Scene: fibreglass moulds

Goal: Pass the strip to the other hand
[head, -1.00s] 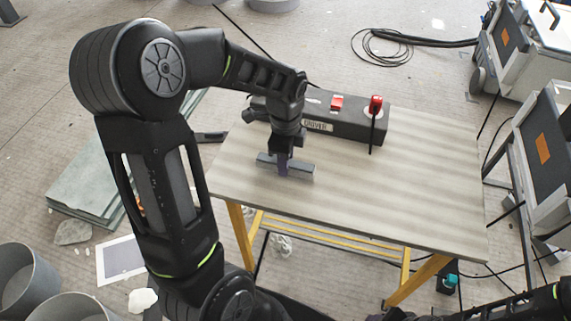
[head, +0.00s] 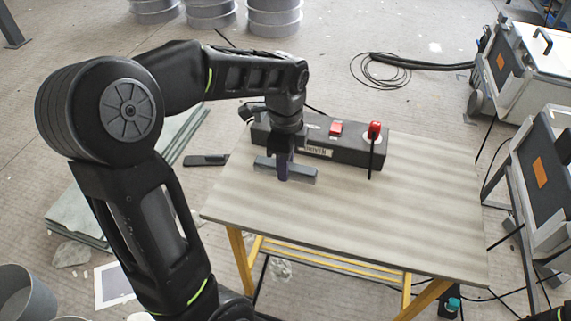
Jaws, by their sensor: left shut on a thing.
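The strip (head: 304,175) is a short grey bar in the head view, near the left part of the table top. My left gripper (head: 283,174) points down and is shut around the middle of the strip, whose ends stick out left and right of the fingers. The strip lies roughly level; I cannot tell whether it touches the table or hangs just above it. My right gripper is out of view; only a bit of dark arm shows at the bottom right corner.
The wooden table (head: 400,215) on yellow legs is clear at its middle and right. Grey equipment cases (head: 540,75) stand at the right.

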